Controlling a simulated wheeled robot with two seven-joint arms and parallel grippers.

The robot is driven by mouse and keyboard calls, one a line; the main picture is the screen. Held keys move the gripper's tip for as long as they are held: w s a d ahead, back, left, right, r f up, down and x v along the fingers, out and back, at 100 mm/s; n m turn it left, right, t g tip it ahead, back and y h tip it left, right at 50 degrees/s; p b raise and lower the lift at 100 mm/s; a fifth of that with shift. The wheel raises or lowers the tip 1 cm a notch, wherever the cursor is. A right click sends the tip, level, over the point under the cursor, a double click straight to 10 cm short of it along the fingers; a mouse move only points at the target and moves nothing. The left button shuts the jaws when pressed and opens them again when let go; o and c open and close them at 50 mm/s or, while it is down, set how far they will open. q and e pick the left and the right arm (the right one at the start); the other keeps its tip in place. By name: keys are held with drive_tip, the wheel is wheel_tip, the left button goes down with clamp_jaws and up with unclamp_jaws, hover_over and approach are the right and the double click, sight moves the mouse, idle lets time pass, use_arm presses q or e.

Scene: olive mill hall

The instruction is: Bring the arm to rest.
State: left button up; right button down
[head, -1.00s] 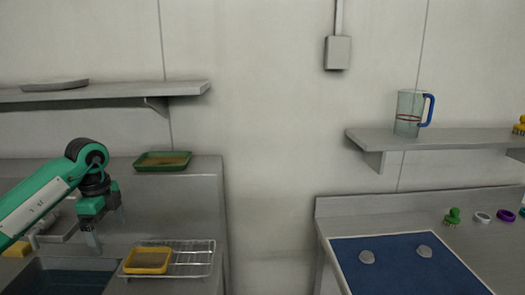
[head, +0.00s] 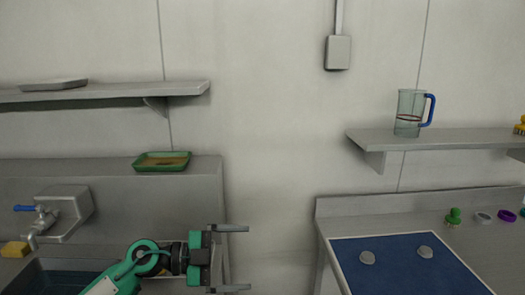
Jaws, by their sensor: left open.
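My left arm comes in from the lower left in front of the sink unit. Its left gripper (head: 243,258) is open and empty. Its two fingers point right, one above the other, over the gap between the sink unit and the right-hand counter. The arm hides most of the wire rack and the yellow tray on it. My right gripper is not in view.
A sink (head: 62,278) with a blue-handled tap (head: 38,218) and a yellow sponge (head: 15,249) is at left. A green tray (head: 162,161) sits on the ledge. At right, a blue mat (head: 405,270) bears two grey stones. A jug (head: 409,112) stands on the right shelf.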

use_arm(q)
drive_tip(key=a+n+t+y, duration=0.6)
drive_tip(key=a+n+t, duration=0.1)
drive_tip(key=n+t, duration=0.95)
drive_tip(key=s+a+f+n+g+y, duration=0.25)
drive_tip(key=a+f+n+y, duration=0.2)
drive_tip(key=f, duration=0.25)
drive_tip(key=s+a+f+n+g+y, duration=0.1)
drive_tip(key=s+a+f+n+y, duration=0.25)
drive_tip(key=f+y, duration=0.3)
drive_tip(key=s+a+f+m+g, duration=0.1)
drive_tip(key=s+f+g, duration=0.6)
drive_tip(key=s, duration=0.5)
drive_tip(key=s+a+f+m+g, duration=0.1)
drive_tip(key=s+f+g, duration=0.4)
drive_tip(key=s+f, duration=0.5)
wheel_tip(320, 180, down, 30)
drive_tip(key=s+g, duration=0.1)
drive_tip(key=s, duration=0.1)
drive_tip(key=s+a+f+b, duration=0.1)
drive_tip(key=s+a+f, duration=0.1)
drive_tip(key=s+f, duration=0.7)
drive_tip(key=s+a+f+g, duration=0.1)
drive_tip(key=s+f, duration=0.9)
drive_tip(key=f, duration=0.1)
drive_tip(key=shift+s+a+f+b, duration=0.3)
drive_tip(key=shift+a+f+b, duration=0.05)
drive_tip(key=shift+f, duration=0.05)
